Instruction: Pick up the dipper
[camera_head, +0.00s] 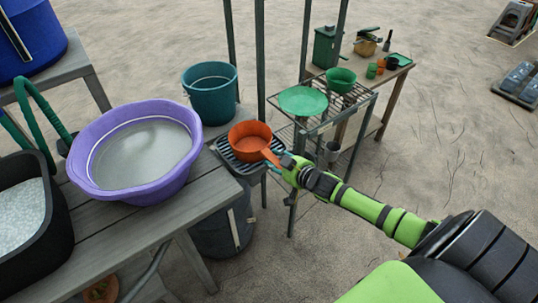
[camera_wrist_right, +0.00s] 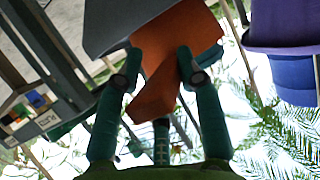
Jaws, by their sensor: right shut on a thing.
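The orange dipper (camera_head: 249,136) is at the dark slatted rack (camera_head: 228,158) beside the wooden table's right end. Its bowl is upright, and its handle points toward the lower right. I cannot tell whether its bottom touches the slats. My right gripper (camera_head: 284,166) comes in from the right and is shut on the handle. In the right wrist view, the orange handle (camera_wrist_right: 157,98) lies between the two fingers of my right gripper (camera_wrist_right: 160,68). The fingers hide part of the handle. My left gripper does not show.
A purple basin (camera_head: 165,192) stands on the wooden table (camera_head: 205,201), left of the dipper. A teal bucket (camera_head: 211,100) stands behind it. A metal rack at right holds a green plate (camera_head: 302,100) and a green bowl (camera_head: 341,79). A black tub (camera_head: 62,235) sits at left.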

